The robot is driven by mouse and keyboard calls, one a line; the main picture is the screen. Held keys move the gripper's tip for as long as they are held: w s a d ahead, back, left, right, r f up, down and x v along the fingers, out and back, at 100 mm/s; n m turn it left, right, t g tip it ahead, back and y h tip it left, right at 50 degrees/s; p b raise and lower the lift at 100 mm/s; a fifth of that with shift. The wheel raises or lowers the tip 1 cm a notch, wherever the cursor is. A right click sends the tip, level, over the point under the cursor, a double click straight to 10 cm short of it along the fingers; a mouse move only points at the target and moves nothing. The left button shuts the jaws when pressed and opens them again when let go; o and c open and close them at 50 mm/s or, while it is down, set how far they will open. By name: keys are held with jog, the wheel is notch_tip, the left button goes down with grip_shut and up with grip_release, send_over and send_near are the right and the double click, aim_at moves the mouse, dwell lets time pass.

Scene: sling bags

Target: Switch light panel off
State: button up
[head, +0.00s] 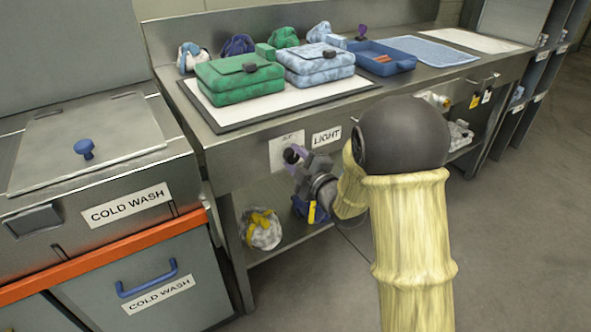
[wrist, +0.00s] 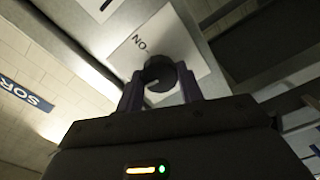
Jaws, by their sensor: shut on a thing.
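A dark round knob (wrist: 161,72) sits on a white plate (wrist: 190,45) marked "ON" in the wrist view. In the head view the plate (head: 278,152) is on the bench's front face, left of a "LIGHT" label (head: 326,137). My gripper (wrist: 163,88) is shut on the knob, with one purple finger on each side. In the head view my gripper (head: 296,156) reaches the plate and hides most of the knob. A white panel (head: 318,98) lies flat on the bench top above, under two bags. The knob's exact setting is hard to read.
A green bag (head: 238,80) and a pale blue bag (head: 318,62) lie on the panel. A blue tray (head: 402,62) stands to their right. A cold wash unit (head: 85,150) with an orange edge stands left. A bundle (head: 262,232) sits on the shelf below. Floor is clear at right.

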jog(key=shift+a+f+n+b, duration=0.1)
jog(key=shift+n+b, duration=0.75)
jog(key=shift+n, duration=0.15)
jog(key=o, duration=1)
jog(key=b+v, duration=0.8)
jog(key=v, duration=0.9)
jog(key=shift+s, duration=0.2)
